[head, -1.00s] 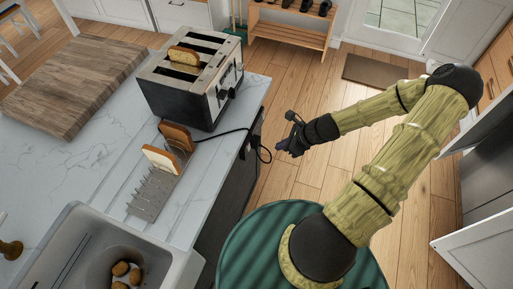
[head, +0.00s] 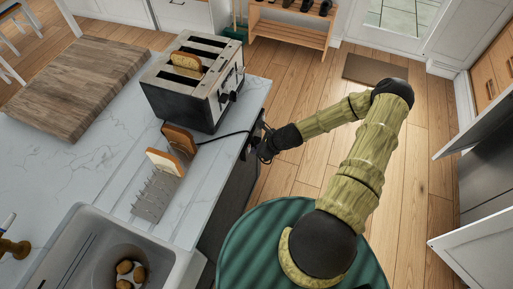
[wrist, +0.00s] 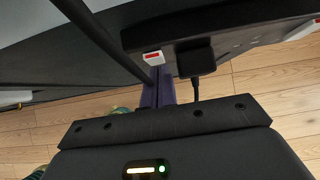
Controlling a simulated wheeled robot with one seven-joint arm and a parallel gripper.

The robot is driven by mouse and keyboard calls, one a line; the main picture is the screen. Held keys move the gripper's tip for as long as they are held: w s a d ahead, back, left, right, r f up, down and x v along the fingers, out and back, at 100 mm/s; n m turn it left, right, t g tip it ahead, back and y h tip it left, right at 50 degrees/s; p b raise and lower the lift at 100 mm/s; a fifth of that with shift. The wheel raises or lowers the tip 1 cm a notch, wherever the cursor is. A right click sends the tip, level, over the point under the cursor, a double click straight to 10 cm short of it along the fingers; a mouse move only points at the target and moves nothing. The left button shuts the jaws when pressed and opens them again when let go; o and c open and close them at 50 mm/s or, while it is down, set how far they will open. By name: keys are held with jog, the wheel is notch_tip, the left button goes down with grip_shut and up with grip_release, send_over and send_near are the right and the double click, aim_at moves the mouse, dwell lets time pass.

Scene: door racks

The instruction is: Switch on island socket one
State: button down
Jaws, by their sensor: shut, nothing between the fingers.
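A dark socket strip (wrist: 230,24) runs along the island's side in the wrist view. It has a small white switch with a red mark (wrist: 153,57), and a black plug (wrist: 195,58) sits just to its right with a cord hanging down. A second white switch with red (wrist: 304,30) is at the far right. I cannot read any labels. My gripper (wrist: 158,76) is shut and empty, its purple fingertips just below the near switch; I cannot tell whether they touch it. In the head view my gripper (head: 264,152) is at the island's right side.
The toaster (head: 196,82) stands on the island counter (head: 95,180) with bread in it. Its black cord runs over the edge near my gripper. A toast rack (head: 155,197), a cutting board (head: 75,85) and a sink (head: 75,250) are nearby. Wooden floor (head: 300,105) is open to the right.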

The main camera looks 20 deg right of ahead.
jog(key=shift+s+d+r+p, duration=0.1)
jog(key=shift+s+r+p, duration=0.1)
jog(key=shift+r+p, duration=0.55)
jog(key=shift+r, duration=0.1)
jog(key=s+d+r+b, duration=0.2)
jog(key=s+d+r, duration=0.3)
jog(key=s+d, duration=0.2)
jog(key=shift+d+r, duration=0.35)
jog(key=shift+d, duration=0.9)
